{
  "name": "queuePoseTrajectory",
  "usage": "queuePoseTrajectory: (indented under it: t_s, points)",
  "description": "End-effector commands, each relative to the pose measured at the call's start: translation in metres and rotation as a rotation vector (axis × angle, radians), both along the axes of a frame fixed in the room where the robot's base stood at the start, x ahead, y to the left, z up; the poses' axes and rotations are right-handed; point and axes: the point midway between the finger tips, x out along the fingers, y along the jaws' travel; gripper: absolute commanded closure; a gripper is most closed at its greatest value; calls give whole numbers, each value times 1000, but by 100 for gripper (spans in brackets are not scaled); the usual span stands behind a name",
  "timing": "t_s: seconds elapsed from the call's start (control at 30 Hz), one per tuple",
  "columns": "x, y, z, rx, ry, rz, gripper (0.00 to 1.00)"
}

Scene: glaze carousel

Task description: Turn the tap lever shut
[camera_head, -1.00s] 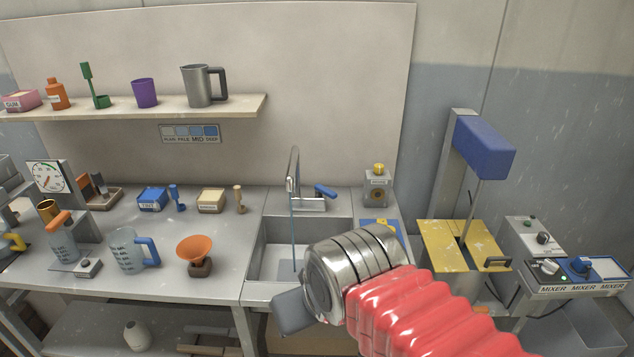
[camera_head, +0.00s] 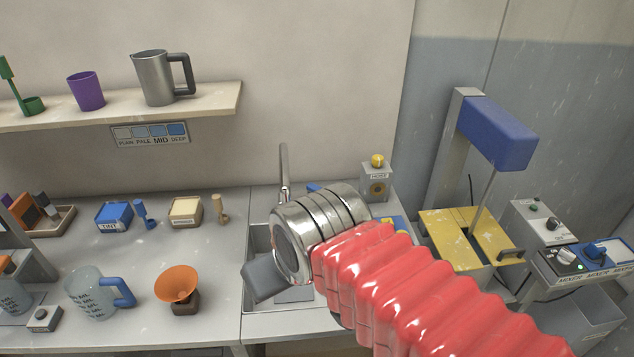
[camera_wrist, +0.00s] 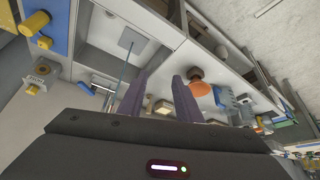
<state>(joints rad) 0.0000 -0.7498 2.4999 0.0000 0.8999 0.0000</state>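The grey tap (camera_head: 284,165) stands behind the sink (camera_head: 258,240). Its blue lever (camera_head: 313,187) is mostly hidden by my arm in the head view. In the wrist view the blue lever (camera_wrist: 86,90) lies left of my fingers, beside the tap base. A thin blue water stream (camera_wrist: 127,65) runs towards the sink basin, so the tap is flowing. My gripper (camera_wrist: 160,78) is open and empty, its two dark fingers apart. It is over the sink area, and the lever is not between the fingers. In the head view my wrist covers most of the gripper.
A grey box with a yellow knob (camera_head: 376,162) stands right of the tap. An orange funnel (camera_head: 177,284), a jug (camera_head: 92,292) and a white-topped box (camera_head: 185,211) stand on the counter to the left. A yellow-topped machine (camera_head: 462,235) stands at right.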

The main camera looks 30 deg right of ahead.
Motion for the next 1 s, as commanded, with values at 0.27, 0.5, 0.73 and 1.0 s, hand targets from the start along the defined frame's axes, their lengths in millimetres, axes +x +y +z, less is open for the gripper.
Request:
queuePoseTrajectory:
  t_s: [0.27, 0.5, 0.73, 1.0]
  points:
    - [0, 0, 0, 0, 0, 0, 69]
    - [1, 0, 1, 0, 1, 1, 61]
    - [17, -10, 10, -7, 18, 12, 61]
    - [63, -34, 27, -23, 58, 57, 61]
